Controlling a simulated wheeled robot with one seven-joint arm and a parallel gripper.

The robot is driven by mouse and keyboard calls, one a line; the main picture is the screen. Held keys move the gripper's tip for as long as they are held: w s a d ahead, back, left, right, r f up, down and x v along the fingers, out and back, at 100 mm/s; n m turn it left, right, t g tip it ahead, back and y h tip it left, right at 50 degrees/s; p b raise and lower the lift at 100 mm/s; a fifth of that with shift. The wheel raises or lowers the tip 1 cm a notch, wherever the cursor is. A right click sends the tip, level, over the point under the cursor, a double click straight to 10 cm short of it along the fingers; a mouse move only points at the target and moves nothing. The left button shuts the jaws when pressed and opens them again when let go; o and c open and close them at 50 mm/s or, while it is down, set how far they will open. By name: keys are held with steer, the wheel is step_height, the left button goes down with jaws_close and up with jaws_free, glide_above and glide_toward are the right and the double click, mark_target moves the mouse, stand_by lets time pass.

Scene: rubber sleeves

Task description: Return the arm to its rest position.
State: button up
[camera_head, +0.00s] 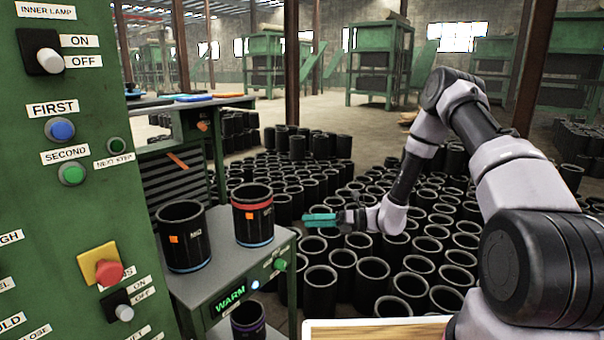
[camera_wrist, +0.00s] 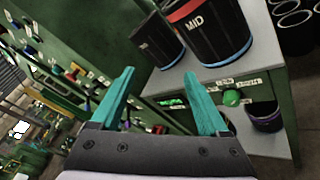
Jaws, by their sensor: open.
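My arm reaches in from the right in the head view, and my gripper (camera_head: 318,220) with teal fingers points left. It is beside the grey stand, in front of the floor sleeves. In the wrist view my gripper (camera_wrist: 165,95) is open, its two teal fingers spread with nothing between them. The stand's grey top (camera_head: 222,282) carries two black sleeves. One sleeve (camera_head: 183,238) has an orange mark, and the other sleeve (camera_head: 253,215) has a red band at its top and a blue band at its base. My gripper is apart from both.
A green control cabinet (camera_head: 80,190) with labelled buttons and switches stands at the left. A sleeve with a purple band (camera_head: 248,322) sits on the stand's lower shelf. Many black sleeves (camera_head: 374,272) crowd the floor under my arm. A workbench (camera_head: 190,110) stands behind the stand.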

steer(key=s+d+r+n+g+h, duration=0.1)
steer(key=s+d+r+n+h, duration=0.15)
steer(key=s+r+n, duration=0.4)
steer(key=s+d+r+n+g+h, duration=0.1)
steer(key=d+r+n+h, duration=0.15)
steer(key=r, duration=0.65)
steer(key=s+d+r+n+g+h, duration=0.1)
steer(key=s+d+r+n+h, duration=0.15)
steer(key=r+n, duration=0.4)
steer(key=s+d+r+n+t+h, duration=0.7)
steer(key=s+d+r+n+t, duration=0.1)
steer(key=s+d+r, duration=0.6)
steer(key=shift+s+r+n+t, duration=0.45)
steer(key=shift+s+r, duration=0.15)
steer(key=shift+s, duration=0.35)
